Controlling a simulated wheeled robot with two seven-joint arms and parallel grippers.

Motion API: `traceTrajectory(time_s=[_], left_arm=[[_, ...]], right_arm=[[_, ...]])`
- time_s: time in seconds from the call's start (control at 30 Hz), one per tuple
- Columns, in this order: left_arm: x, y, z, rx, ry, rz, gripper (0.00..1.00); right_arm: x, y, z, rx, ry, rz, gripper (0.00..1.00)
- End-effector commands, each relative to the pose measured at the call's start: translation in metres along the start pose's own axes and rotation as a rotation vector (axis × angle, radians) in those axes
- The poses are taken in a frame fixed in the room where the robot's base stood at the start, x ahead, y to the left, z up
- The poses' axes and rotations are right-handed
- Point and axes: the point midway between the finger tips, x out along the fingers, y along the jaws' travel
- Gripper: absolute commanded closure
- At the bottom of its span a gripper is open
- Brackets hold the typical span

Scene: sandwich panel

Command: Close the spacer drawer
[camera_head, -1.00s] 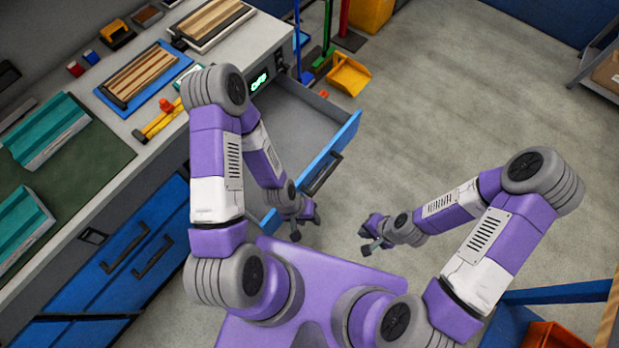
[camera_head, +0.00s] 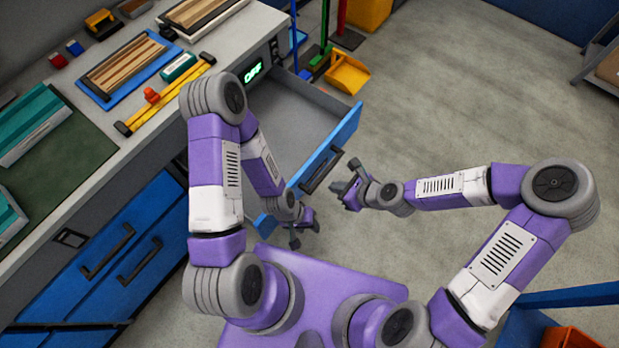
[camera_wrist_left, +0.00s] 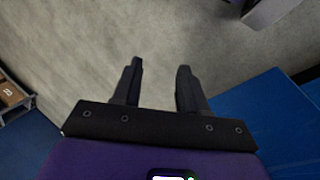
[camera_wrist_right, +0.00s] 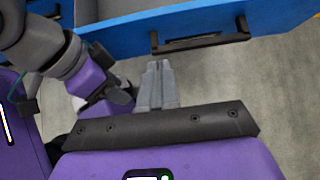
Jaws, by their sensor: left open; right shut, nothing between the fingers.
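The spacer drawer (camera_head: 290,122) is pulled far out from the bench, its grey inside showing empty where visible. Its blue front (camera_head: 343,138) has a black handle (camera_head: 321,172). In the right wrist view the blue front (camera_wrist_right: 118,38) and handle (camera_wrist_right: 200,42) lie just beyond my right gripper (camera_wrist_right: 158,66). My right gripper (camera_head: 340,186) is shut and empty, close to the handle; contact cannot be told. My left gripper (camera_head: 304,228) is open and empty near the drawer front's lower end; the left wrist view shows its fingers (camera_wrist_left: 158,70) apart over floor. My left arm hides part of the drawer.
The workbench carries a wooden-slat panel on a blue tray (camera_head: 105,88), a yellow tool (camera_head: 170,97) and teal panels (camera_head: 30,125). Blue cabinet doors (camera_head: 115,255) are below. A yellow dustpan (camera_head: 347,73) stands beyond the drawer.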

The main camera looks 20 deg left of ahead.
Motion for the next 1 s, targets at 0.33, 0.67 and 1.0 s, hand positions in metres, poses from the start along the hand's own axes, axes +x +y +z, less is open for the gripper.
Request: traceTrajectory(time_s=[0.33, 0.67, 1.0], left_arm=[[0.025, -0.01, -0.001, 0.0, 0.0, 0.0, 0.57], [0.033, -0.012, -0.002, 0.0, 0.0, 0.0, 0.57], [0.033, -0.013, -0.002, 0.0, 0.0, 0.0, 0.57]], right_arm=[[0.078, 0.002, -0.003, -0.006, 0.002, 0.004, 1.0], [0.108, 0.001, 0.023, -0.006, 0.001, 0.0, 1.0], [0.112, 0.001, 0.027, -0.003, 0.002, 0.001, 1.0]])
